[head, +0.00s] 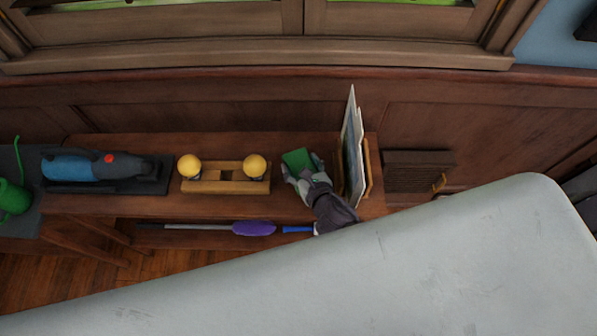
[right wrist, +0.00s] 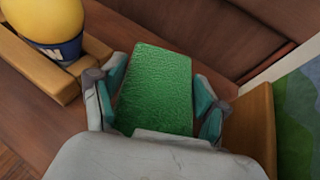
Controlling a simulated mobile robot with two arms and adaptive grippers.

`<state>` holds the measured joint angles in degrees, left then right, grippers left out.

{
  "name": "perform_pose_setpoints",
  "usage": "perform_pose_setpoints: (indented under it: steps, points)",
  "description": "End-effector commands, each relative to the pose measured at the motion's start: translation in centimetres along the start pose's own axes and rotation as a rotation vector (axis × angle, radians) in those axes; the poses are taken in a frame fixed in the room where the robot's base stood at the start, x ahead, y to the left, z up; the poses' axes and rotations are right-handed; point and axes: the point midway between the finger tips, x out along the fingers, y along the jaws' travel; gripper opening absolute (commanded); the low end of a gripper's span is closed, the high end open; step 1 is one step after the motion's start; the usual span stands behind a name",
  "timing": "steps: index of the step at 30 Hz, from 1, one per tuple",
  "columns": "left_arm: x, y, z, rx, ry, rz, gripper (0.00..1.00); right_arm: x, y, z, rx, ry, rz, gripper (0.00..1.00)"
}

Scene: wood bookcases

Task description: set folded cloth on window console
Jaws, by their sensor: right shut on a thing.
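The green folded cloth (right wrist: 158,88) is held between the two fingers of my right gripper (right wrist: 155,100), with teal pads on either side of it. In the head view the cloth (head: 297,160) shows at the tip of my right gripper (head: 300,172), over the wooden console (head: 225,145) under the window. It lies between the yellow-ball stand on the left and the upright picture holder on the right. I cannot tell whether the cloth touches the console top. My left gripper is not in view.
Upright boards in a wooden holder (head: 353,150) stand close right. A purple duster (head: 254,228) lies on the lower shelf.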

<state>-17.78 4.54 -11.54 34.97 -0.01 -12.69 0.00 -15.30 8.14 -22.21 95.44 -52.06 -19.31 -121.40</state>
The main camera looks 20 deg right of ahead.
Motion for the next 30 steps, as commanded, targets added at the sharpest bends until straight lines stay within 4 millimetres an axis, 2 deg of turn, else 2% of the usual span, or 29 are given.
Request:
perform_pose_setpoints:
  steps: [7,20,21,22,23,30]
  points:
    - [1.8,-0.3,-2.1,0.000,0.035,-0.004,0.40,1.4,0.0,-3.3,0.004,0.002,-0.001,0.40]
    - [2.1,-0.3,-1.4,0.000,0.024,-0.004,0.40,1.6,0.0,-3.9,0.000,0.000,0.001,0.40]
    - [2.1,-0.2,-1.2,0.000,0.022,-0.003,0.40,1.6,0.0,-3.8,0.000,0.001,0.001,0.77]
    - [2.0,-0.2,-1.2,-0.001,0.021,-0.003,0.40,1.6,0.0,-3.8,0.000,0.001,0.001,0.82]
    - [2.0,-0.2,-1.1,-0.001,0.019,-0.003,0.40,1.5,0.0,-3.8,0.000,0.001,0.001,0.85]
    - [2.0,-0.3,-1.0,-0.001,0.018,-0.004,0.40,1.5,0.0,-3.8,0.000,0.001,0.001,0.85]
